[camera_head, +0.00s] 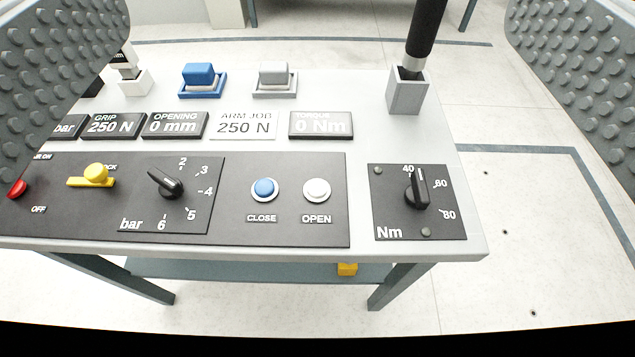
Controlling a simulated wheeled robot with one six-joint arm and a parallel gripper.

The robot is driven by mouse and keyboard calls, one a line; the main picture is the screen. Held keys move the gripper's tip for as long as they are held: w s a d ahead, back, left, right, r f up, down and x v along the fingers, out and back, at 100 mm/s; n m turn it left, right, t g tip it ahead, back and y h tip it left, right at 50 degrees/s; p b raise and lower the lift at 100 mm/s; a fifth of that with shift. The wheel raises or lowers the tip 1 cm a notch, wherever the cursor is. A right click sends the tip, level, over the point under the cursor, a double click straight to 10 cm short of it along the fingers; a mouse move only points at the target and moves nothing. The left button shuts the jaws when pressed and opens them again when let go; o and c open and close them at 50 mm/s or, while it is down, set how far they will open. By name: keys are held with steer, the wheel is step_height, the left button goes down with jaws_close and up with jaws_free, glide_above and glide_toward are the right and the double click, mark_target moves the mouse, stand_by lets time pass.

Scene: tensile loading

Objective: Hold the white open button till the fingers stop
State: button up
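The white OPEN button (316,190) is a round cap on the dark control panel (300,232), right of the blue CLOSE button (264,189). Nothing covers it. My gripper (315,85) shows as two grey studded fingers at the far left and far right edges of the view, wide apart with nothing between them. It is above the panel and apart from the button. The OPENING display (174,125) reads 0 mm and the GRIP display (113,124) reads 250 N. The machine's fingers that the button works are not in view.
A pressure knob (168,185), a yellow lever (95,175) and a red knob (17,188) are on the panel's left. A torque dial (417,190) is on the right. A holder (407,92) with an upright black-handled tool stands behind it. Blue (203,80) and grey (274,80) blocks sit at the back.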

jaws_close()
stand_by(1.5)
